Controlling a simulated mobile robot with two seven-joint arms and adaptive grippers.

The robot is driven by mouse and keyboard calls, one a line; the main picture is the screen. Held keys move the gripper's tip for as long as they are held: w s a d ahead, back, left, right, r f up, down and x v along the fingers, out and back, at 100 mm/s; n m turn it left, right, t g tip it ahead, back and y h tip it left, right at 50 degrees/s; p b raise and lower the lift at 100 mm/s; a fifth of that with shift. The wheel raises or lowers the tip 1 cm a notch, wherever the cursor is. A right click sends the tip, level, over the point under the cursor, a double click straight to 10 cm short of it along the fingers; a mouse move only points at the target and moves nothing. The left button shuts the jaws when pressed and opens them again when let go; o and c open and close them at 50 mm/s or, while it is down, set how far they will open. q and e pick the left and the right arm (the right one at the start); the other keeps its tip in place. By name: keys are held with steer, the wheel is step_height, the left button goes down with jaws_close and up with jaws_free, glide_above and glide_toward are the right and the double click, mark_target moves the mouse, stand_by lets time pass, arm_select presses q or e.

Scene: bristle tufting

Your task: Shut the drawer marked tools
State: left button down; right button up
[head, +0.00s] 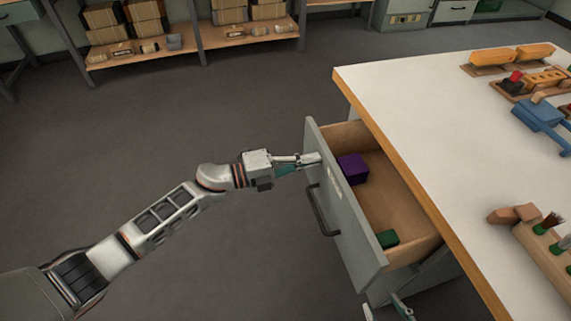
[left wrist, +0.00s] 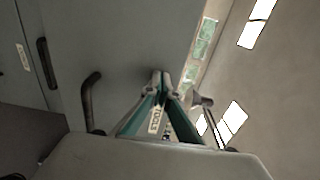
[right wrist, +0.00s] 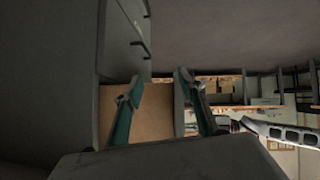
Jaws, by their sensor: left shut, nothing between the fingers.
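The tools drawer stands pulled out from the workbench, its grey front (head: 345,215) facing left in the head view. My right gripper (head: 386,309) is partly in view near the drawer's near end. In the right wrist view its fingers (right wrist: 160,90) are spread apart.
Inside the drawer are a purple block (head: 352,168) and a green block (head: 387,238). The white workbench top (head: 430,120) holds wooden fixtures and a brush block (head: 545,240). Shelves with boxes (head: 150,50) stand at the back. The floor left of the drawer is clear.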

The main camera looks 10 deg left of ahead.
arm_select(q)
steer(key=x, duration=0.3)
steer(key=b+x, duration=0.1)
steer(key=x, duration=0.7)
steer(key=shift+s+d+f+b, duration=0.1)
steer(key=shift+d+f+b, duration=0.05)
steer(key=shift+f+b, duration=0.2)
steer(key=b+x, duration=0.1)
steer(key=x, duration=0.3)
steer(key=shift+r, duration=0.1)
steer(key=shift+w+d, duration=0.25)
steer(key=shift+d, duration=0.05)
steer(key=shift+w+d+r, duration=0.15)
steer(key=shift+d, duration=0.15)
steer(key=shift+r, duration=0.1)
arm_select(e)
steer(key=a, duration=0.1)
steer(key=w+a+r, duration=0.1)
steer(key=shift+a+y, duration=0.3)
steer(key=shift+y, duration=0.1)
arm_select(q)
steer(key=shift+r, duration=0.1)
arm_select(e)
steer(key=shift+r, duration=0.1)
